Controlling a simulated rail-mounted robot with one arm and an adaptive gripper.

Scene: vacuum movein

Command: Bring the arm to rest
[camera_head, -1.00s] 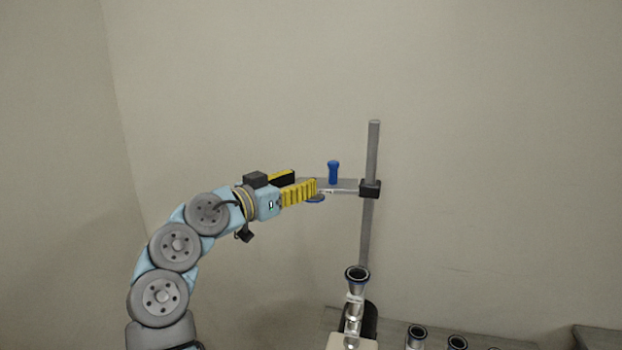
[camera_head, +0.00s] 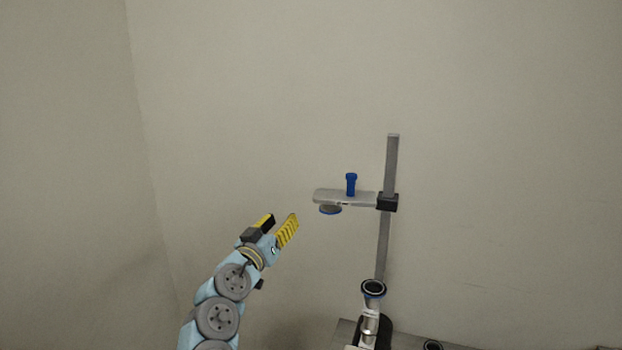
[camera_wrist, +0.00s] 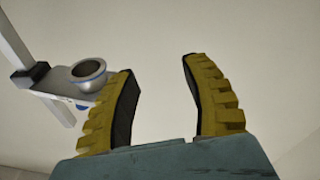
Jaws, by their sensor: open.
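My gripper (camera_head: 280,224) is open and empty in the head view, with its yellow ribbed fingers pointing up and to the right. It stands apart from the clamp arm (camera_head: 328,195), to its lower left. In the wrist view both fingers of my gripper (camera_wrist: 160,90) are spread, with only bare wall between them. My blue and grey arm (camera_head: 218,317) reaches up from the bottom of the head view.
A grey post (camera_head: 391,165) carries the clamp arm, with a blue knob (camera_head: 351,184) on top and a blue disc below. A metal flanged fitting (camera_head: 373,289) stands at the post's foot. A silver cup-like part (camera_wrist: 88,74) shows beside the left finger. The left side is free.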

